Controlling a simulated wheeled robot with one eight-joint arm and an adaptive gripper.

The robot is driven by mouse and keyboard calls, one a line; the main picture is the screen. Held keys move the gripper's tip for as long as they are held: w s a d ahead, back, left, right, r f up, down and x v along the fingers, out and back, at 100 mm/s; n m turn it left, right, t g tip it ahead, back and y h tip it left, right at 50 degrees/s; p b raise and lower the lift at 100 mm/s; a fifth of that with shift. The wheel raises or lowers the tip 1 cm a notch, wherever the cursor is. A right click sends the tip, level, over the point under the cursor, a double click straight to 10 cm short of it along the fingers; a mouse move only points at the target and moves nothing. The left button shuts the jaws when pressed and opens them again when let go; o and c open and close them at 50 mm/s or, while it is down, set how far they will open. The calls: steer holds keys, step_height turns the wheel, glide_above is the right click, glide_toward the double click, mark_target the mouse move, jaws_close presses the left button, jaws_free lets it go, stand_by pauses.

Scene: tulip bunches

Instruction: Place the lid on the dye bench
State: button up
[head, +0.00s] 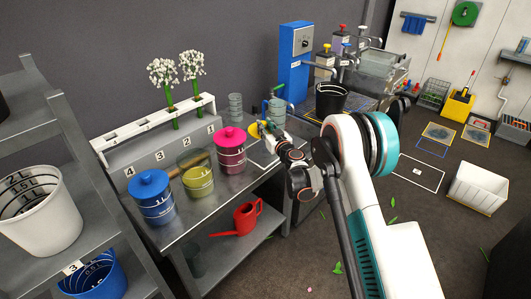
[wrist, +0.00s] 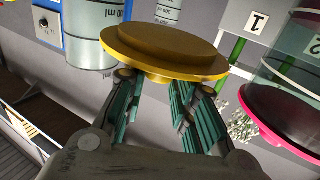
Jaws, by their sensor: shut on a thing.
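My gripper (head: 264,129) is shut on a yellow lid (head: 254,130), held above the far right part of the steel dye bench (head: 232,188). In the wrist view the round lid (wrist: 165,50) sits at the fingertips of my gripper (wrist: 166,82). It is close to level there. A yellow dye jar (head: 199,181) stands open on the bench, with a wooden stick at its top. A blue-lidded jar (head: 152,198) stands to its left and a pink-lidded jar (head: 231,152) to its right. My arm hides part of the bench's right end.
A numbered rack (head: 160,150) with white flowers stands along the bench's back. Glass beakers (head: 235,106) stand near the lid. A red watering can (head: 240,218) is on the lower shelf. A white-outlined patch (head: 262,158) and the bench's front strip look clear.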

step_height(320, 180, down, 11)
steer(key=b, duration=0.3)
steer(key=shift+r, duration=0.1)
steer(key=o, duration=1.1)
steer(key=shift+c, duration=0.2)
